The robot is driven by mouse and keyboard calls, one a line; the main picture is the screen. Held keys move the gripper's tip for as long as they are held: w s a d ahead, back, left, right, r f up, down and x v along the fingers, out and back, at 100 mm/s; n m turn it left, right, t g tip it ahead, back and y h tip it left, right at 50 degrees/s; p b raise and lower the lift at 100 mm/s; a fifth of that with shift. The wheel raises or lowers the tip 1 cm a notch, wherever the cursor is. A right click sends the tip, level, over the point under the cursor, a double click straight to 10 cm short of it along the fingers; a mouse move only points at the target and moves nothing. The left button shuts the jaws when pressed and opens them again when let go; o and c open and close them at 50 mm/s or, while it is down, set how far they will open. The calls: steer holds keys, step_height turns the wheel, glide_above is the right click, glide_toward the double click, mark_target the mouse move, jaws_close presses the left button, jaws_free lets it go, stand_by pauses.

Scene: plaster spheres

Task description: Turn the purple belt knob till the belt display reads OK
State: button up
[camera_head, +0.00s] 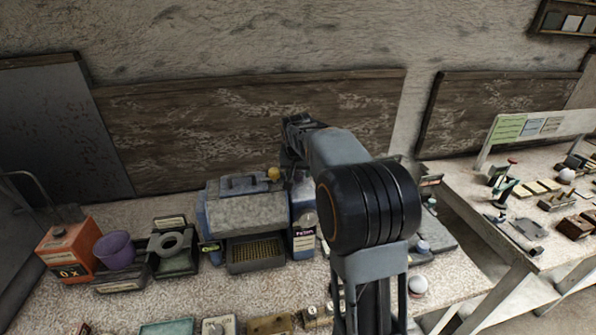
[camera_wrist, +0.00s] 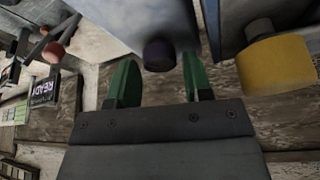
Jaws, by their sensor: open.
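The dark purple knob (camera_wrist: 158,54) sticks out from a pale grey casing (camera_wrist: 120,18) in the wrist view. My gripper (camera_wrist: 159,68) is open, with one green finger on each side of the knob. Gaps show between the knob and both fingers, and I cannot tell how deep it sits between them. In the head view my arm hides the knob, and my fingers cannot be made out. A small dark display (camera_wrist: 43,91) at the left of the wrist view seems to read READY. I cannot tell whether it is the belt display.
A yellow knob (camera_wrist: 276,65) stands close to the right finger; it also shows in the head view (camera_head: 274,174) on the grey machine (camera_head: 245,212). An orange box (camera_head: 69,248), a purple cup (camera_head: 115,249) and several small items crowd the bench. A wooden board (camera_head: 180,130) backs it.

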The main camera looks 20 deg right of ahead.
steer(key=shift+w+d+f, duration=0.1)
steer(key=shift+w+f, duration=0.05)
steer(key=shift+f, duration=0.35)
steer(key=shift+c, duration=0.2)
steer(key=c, duration=0.6)
steer(key=shift+n, duration=0.3)
steer(key=n+y, duration=0.1)
steer(key=n, duration=0.1)
steer(key=n+y, duration=0.1)
steer(key=n, duration=0.1)
steer(key=shift+d+n+t+b, duration=0.15)
steer(key=shift+n+t+b, duration=0.15)
steer(key=shift+b, duration=0.05)
steer(key=shift+r+n+y+b, duration=0.1)
steer(key=shift+n+y+b, duration=0.45)
steer(key=shift+n, duration=1.25)
